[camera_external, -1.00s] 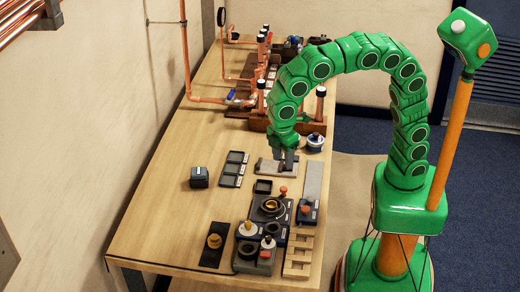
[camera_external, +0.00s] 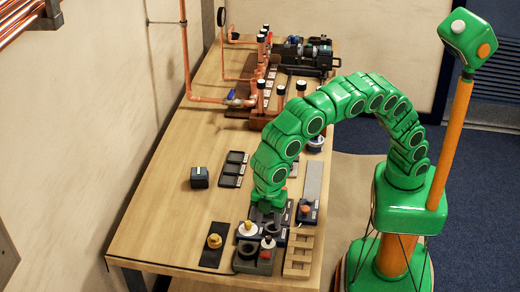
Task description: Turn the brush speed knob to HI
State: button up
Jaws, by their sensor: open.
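My gripper (camera_external: 267,213) points down over the dark unit (camera_external: 281,234) near the front right of the table. The green arm end and the jaws hide most of the ring and brass-coloured part on that unit. I cannot tell whether the jaws touch it. No label is legible, so I cannot tell which control is the brush speed knob or where HI is. A smaller dark unit with an orange-red knob (camera_external: 305,209) stands just right of the gripper. A unit with a white knob (camera_external: 248,228) stands to the left.
A wooden stepped rack (camera_external: 299,255) is at the right edge, and a brass knob on a black plate (camera_external: 214,241) is at left. Copper pipes (camera_external: 240,101) stand farther back. The table's left side is mostly clear.

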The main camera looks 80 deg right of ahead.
aim_at(268, 237)
jog(key=shift+f, duration=3.6)
grip_shut()
